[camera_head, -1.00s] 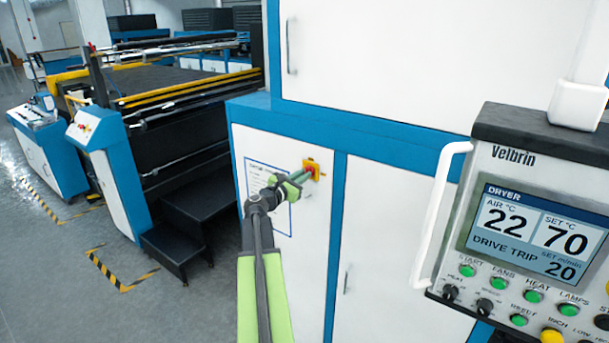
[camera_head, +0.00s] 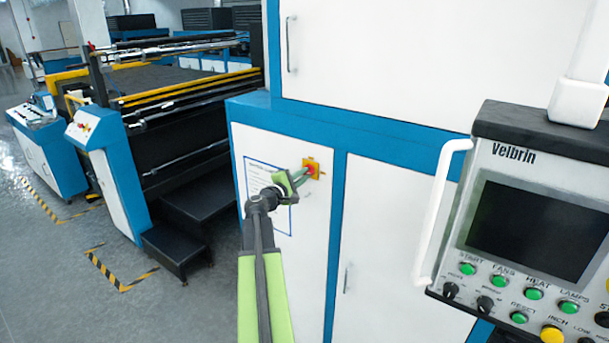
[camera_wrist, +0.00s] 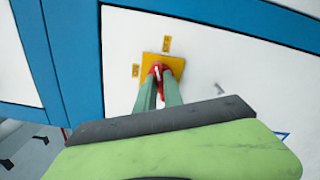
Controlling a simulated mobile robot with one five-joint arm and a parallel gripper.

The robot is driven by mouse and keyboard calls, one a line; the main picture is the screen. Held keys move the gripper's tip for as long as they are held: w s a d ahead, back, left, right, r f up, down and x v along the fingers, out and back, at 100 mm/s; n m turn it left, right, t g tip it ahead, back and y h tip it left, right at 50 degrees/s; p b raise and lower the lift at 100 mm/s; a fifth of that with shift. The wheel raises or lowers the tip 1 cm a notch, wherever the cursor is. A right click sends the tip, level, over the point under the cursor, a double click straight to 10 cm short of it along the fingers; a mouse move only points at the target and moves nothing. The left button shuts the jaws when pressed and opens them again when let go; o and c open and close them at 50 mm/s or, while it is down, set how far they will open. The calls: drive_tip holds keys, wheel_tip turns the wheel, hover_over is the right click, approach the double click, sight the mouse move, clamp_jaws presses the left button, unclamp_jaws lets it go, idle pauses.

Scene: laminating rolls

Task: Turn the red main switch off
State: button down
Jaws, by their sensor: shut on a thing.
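The red main switch (camera_head: 312,168) sits on a yellow plate on the white cabinet door. In the wrist view its red handle (camera_wrist: 158,70) is between my fingertips, in front of the yellow plate (camera_wrist: 177,64). My gripper (camera_head: 304,173) is shut on the handle; its green fingers (camera_wrist: 160,88) also show in the wrist view. The fingers partly hide the handle, so its exact angle is hard to tell. Small yellow labels are above and to the left of the plate in the wrist view. The dryer panel's screen (camera_head: 536,232) is dark.
A printed notice (camera_head: 254,182) is on the door left of the switch. The dryer panel with a white handle (camera_head: 440,212) stands close on the right. Black steps (camera_head: 200,205) and a large machine are at the left. The floor in front of the steps is clear.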

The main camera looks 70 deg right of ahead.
drive_tip(key=shift+s+a+f+m, duration=0.1)
drive_tip(key=shift+s+m, duration=0.1)
drive_tip(key=shift+m, duration=1)
drive_tip(key=shift+s+a+f+m, duration=0.1)
drive_tip(key=shift+s+m, duration=0.05)
drive_tip(key=shift+m, duration=1.05)
drive_tip(key=c, duration=1.5)
unclamp_jaws()
drive_tip(key=shift+d, duration=0.1)
drive_tip(key=shift+o, duration=0.2)
drive_tip(key=shift+w, duration=0.1)
